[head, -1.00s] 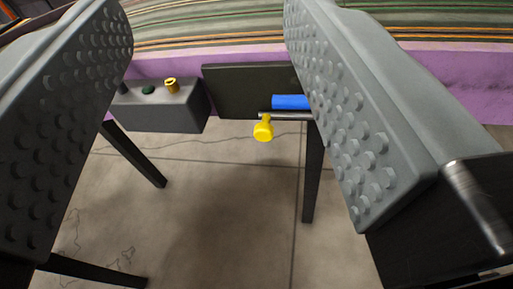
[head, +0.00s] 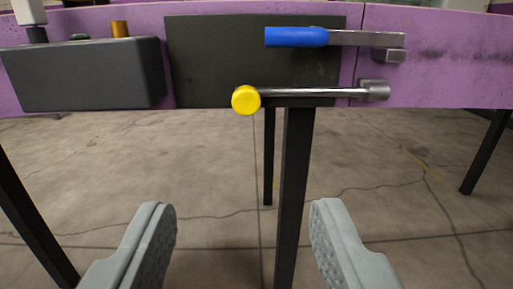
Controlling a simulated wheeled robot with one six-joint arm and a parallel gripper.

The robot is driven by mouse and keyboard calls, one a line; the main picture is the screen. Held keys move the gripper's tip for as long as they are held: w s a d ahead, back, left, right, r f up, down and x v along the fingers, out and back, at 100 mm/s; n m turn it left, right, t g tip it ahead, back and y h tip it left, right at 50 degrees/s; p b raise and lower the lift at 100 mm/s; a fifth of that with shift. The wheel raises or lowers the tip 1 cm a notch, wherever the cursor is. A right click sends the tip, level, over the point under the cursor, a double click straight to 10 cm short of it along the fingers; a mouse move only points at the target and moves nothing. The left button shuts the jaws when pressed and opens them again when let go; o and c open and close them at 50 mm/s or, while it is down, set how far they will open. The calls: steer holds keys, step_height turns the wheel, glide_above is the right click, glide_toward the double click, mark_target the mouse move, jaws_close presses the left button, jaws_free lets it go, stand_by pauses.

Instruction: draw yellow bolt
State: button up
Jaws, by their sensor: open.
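The yellow bolt end (head: 246,100) is a round yellow knob at the left end of a metal rod (head: 310,93). The rod runs level across the lower edge of a dark panel (head: 210,60) and ends in a grey metal block (head: 374,90) at the right. My gripper (head: 245,225) is open and empty, its two grey studded fingers at the bottom of the picture. It is below the yellow knob in the view and apart from it, with the knob between the fingers sideways.
A blue-handled metal lever (head: 297,37) sits just above the rod. A dark grey box (head: 85,75) with a brass-coloured knob (head: 120,29) is at the left. Black legs (head: 293,190) stand below the purple bench side (head: 440,60). The concrete floor (head: 390,180) is open around them.

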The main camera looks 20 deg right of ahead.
mark_target(245, 103)
steer(key=x, duration=1.7)
steer(key=shift+w+f, duration=0.15)
steer(key=shift+f, duration=0.05)
jaws_close()
